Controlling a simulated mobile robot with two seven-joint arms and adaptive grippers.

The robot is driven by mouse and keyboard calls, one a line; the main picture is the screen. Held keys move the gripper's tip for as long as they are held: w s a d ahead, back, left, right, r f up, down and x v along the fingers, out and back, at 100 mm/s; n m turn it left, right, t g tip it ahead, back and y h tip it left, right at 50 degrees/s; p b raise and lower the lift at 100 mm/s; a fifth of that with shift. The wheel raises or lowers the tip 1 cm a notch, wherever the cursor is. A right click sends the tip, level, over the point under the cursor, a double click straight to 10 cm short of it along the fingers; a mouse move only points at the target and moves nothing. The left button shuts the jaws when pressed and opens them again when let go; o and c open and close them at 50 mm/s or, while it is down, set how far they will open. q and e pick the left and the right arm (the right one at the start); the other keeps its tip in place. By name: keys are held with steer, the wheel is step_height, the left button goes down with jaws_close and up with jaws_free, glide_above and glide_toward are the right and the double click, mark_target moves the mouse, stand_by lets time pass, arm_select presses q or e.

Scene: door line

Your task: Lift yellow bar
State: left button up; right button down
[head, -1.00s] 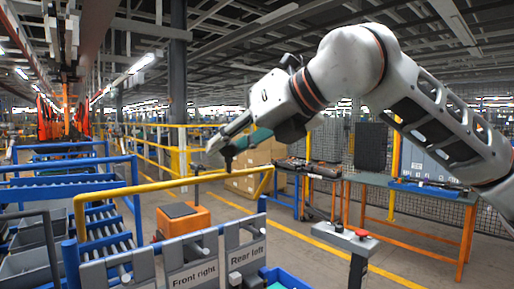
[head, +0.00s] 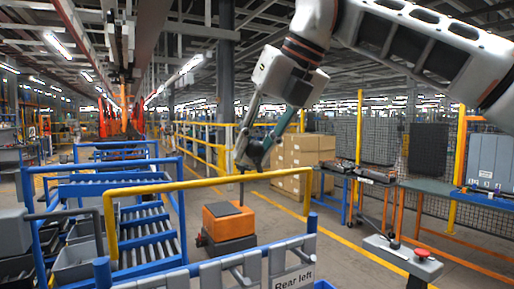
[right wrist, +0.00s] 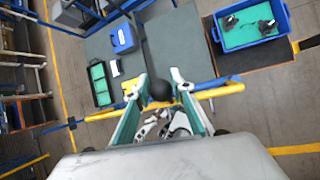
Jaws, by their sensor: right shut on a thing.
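The yellow bar (head: 170,187) runs across the middle of the head view above a blue-framed rack, its ends bent down toward blue posts. My right gripper (head: 249,160) is at the right part of the bar. In the right wrist view the fingers (right wrist: 161,85) are shut around a black ball-shaped knob (right wrist: 161,89). The yellow bar (right wrist: 218,91) crosses right by this knob; the exact joint between them is hidden. My left gripper is in neither current view.
An orange cart (head: 229,222) stands on the floor beyond the bar. Blue roller racks (head: 145,228) fill the left. A pedestal with a red button (head: 422,253) stands at right, before a green-topped bench (head: 440,189). Cartons (head: 305,152) are stacked behind.

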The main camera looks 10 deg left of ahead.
steer(key=shift+a+f, duration=0.15)
steer(key=shift+f, duration=0.2)
steer(key=c, duration=1.7)
jaws_free()
steer(key=shift+w+r, duration=0.1)
steer(key=shift+r, duration=0.1)
steer(key=v, duration=1.2)
steer(key=shift+w, duration=0.1)
